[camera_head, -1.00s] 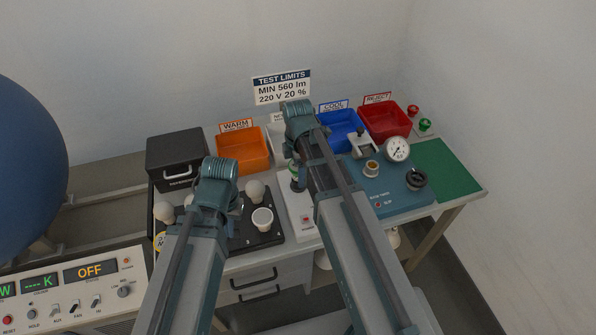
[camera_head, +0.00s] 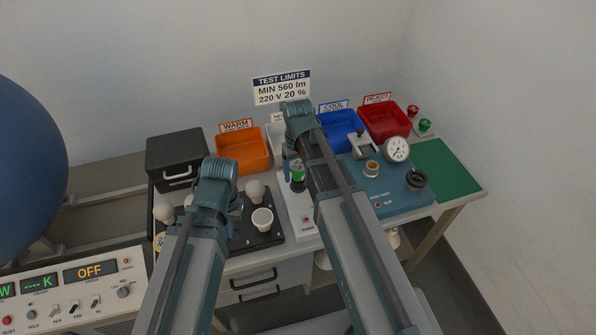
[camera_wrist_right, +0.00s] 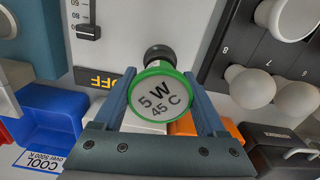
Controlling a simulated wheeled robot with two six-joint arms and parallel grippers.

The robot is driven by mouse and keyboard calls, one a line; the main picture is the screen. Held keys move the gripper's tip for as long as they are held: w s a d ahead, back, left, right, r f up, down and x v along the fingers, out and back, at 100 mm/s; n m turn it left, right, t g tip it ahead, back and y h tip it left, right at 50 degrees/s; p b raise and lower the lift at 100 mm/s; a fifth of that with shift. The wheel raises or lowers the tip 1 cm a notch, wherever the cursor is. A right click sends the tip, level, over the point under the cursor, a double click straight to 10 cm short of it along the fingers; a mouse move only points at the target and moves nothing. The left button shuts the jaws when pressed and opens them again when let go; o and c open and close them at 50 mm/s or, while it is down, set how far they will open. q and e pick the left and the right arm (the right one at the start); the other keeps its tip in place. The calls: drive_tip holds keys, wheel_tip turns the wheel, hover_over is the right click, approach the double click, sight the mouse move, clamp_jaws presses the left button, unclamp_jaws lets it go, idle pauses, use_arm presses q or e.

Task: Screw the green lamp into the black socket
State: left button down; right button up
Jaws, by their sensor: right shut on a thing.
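The green lamp (camera_wrist_right: 160,98) has a green rim and a pale round face marked "5 W 45 C". My right gripper (camera_wrist_right: 158,88) is shut on it, one blue finger on each side. The black socket (camera_wrist_right: 158,54) shows just beyond the lamp in the right wrist view, partly covered by it. In the head view the green lamp (camera_head: 298,172) appears right over the black socket (camera_head: 298,187), on a white unit. I cannot tell whether its base sits in the socket. My left gripper (camera_head: 237,208) is mostly hidden behind its own arm near the bulb tray; its jaws do not show.
A black tray (camera_head: 270,238) with several white bulbs stands left of the white unit (camera_head: 302,218). Orange (camera_head: 243,150), blue (camera_head: 342,132) and red (camera_head: 384,121) bins line the back. A blue tester (camera_head: 395,198) with a gauge stands right.

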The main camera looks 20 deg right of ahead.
drive_tip(key=m, duration=0.5)
drive_tip(key=shift+w, duration=0.2)
drive_tip(key=o, duration=1.3)
drive_tip(key=shift+c, duration=0.2)
drive_tip(key=shift+s, duration=0.1)
drive_tip(key=n, duration=0.5)
drive_tip(key=shift+s, duration=0.1)
drive_tip(key=n, duration=0.6)
drive_tip(key=shift+s+a+n, duration=0.1)
drive_tip(key=shift+n, duration=0.3)
drive_tip(key=n, duration=0.5)
drive_tip(key=shift+s, duration=0.1)
drive_tip(key=n, duration=0.6)
drive_tip(key=shift+a, duration=0.1)
